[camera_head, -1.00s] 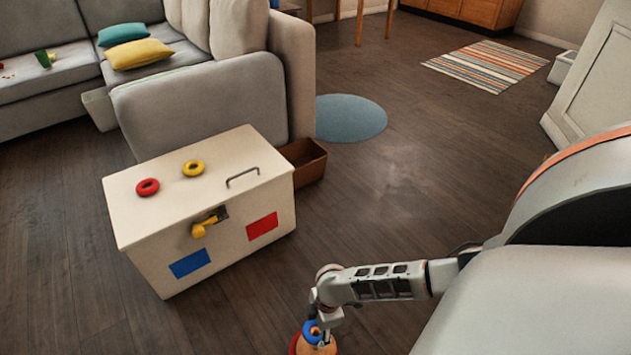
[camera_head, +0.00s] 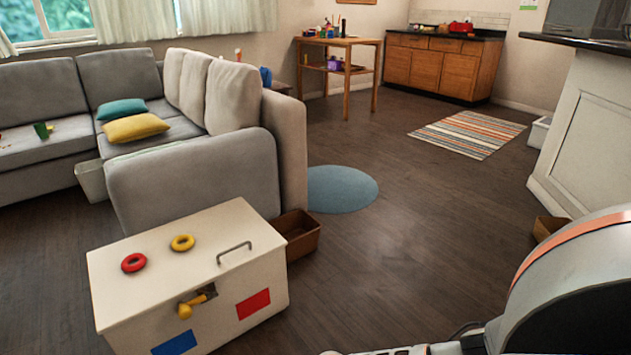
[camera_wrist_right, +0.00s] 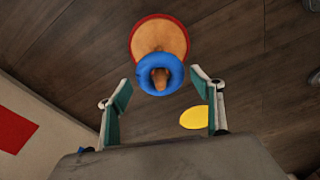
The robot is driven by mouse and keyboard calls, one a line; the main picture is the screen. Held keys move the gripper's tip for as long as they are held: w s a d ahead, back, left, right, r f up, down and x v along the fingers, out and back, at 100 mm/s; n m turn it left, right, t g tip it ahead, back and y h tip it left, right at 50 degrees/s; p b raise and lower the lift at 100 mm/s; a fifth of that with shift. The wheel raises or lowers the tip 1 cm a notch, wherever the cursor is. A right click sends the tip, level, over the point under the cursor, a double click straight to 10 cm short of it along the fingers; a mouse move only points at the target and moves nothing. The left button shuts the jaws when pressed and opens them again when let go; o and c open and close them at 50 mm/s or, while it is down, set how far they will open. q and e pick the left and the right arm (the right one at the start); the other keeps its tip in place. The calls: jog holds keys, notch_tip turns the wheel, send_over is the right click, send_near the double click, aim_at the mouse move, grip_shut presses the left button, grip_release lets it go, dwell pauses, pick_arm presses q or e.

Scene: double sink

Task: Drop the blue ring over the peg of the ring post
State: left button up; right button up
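In the right wrist view, the blue ring (camera_wrist_right: 145,81) is seen with the tip of the ring post's peg (camera_wrist_right: 160,76) showing through its hole. The ring post (camera_wrist_right: 158,38) has a round orange-brown base with a red rim and stands on the wooden floor. How far down the peg the ring sits cannot be told. My right gripper (camera_wrist_right: 160,82) is open, its two fingers apart on either side of the ring, with gaps visible. The ring, post and right gripper are outside the head view now. My left gripper is in neither current view.
A white chest (camera_head: 215,285) with a red ring (camera_head: 134,262) and a yellow ring (camera_head: 182,243) on its lid stands at left. A brown bin (camera_head: 298,234) is behind it. A yellow disc (camera_wrist_right: 194,117) lies near the post. Floor (camera_head: 400,260) right of the chest is clear.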

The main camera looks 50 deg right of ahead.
dwell(0.3)
jog(key=shift+r, duration=0.1)
notch_tip(320, 180, up, 12)
jog(key=s+d, duration=0.1)
jog(key=shift+d, duration=0.25)
dwell(1.1)
